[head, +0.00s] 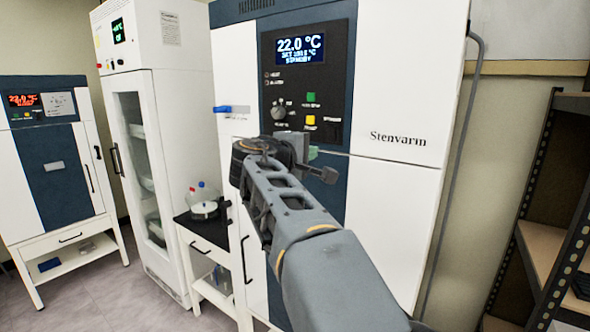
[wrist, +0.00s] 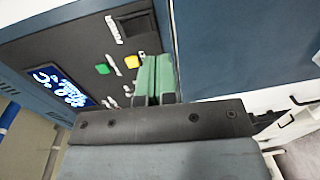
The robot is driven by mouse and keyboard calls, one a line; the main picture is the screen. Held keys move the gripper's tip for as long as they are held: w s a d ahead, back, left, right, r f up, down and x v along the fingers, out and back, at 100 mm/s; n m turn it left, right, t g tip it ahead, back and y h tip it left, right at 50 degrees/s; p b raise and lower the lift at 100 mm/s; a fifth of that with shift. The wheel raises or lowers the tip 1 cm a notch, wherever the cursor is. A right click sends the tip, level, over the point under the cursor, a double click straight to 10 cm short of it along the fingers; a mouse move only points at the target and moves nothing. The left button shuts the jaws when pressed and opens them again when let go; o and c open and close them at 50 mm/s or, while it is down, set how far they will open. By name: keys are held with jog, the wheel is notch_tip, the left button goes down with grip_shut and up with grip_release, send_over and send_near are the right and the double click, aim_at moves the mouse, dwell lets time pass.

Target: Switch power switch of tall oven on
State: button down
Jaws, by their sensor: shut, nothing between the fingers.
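The tall oven (head: 395,75) is white and dark blue and is marked Stenvarm. Its black control panel (head: 335,60) has a display (head: 300,50) reading 22.0 °C and standby, a knob, a green button (head: 311,97) and a yellow button (head: 310,120). A black part that looks like the power switch (head: 333,130) is at the panel's lower right; it also shows in the wrist view (wrist: 137,23). Its position cannot be read. My gripper (head: 313,152) is shut and empty, in front of the panel's lower edge. Its green fingers (wrist: 154,78) point at the panel; contact cannot be told.
A blue handle (head: 232,109) sticks out left of the panel. A tall white cabinet (head: 172,90) and a smaller oven (head: 45,165) stand to the left. A small table (head: 213,238) holds a vessel (head: 204,208). A shelf rack (head: 545,245) stands at the right.

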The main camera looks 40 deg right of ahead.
jog(key=shift+f+b+v, duration=0.2)
jog(key=shift+v, duration=0.7)
jog(key=shift+f+b+v, duration=0.15)
jog(key=shift+v, duration=0.7)
jog(key=shift+f+b+v, duration=0.2)
jog(key=shift+v, duration=0.7)
jog(key=w+a+f+y, duration=0.1)
jog(key=a+f+y, duration=0.25)
jog(key=f, duration=0.55)
jog(key=w+a+f+y, duration=0.15)
jog(key=f+y, duration=0.25)
jog(key=f, duration=0.4)
jog(key=s+a+f+m+y, duration=0.1)
jog(key=s+a+f+y, duration=0.3)
jog(key=a+f, duration=0.4)
jog(key=s+a+f+m+y, duration=0.1)
jog(key=s+a+f+y, duration=0.4)
jog(key=f, duration=0.5)
jog(key=s+a, duration=0.1)
jog(key=a, duration=0.1)
jog(key=shift+s+a+m+g, duration=0.35)
jog(key=shift+a+m+g, duration=0.05)
jog(key=shift+f, duration=0.1)
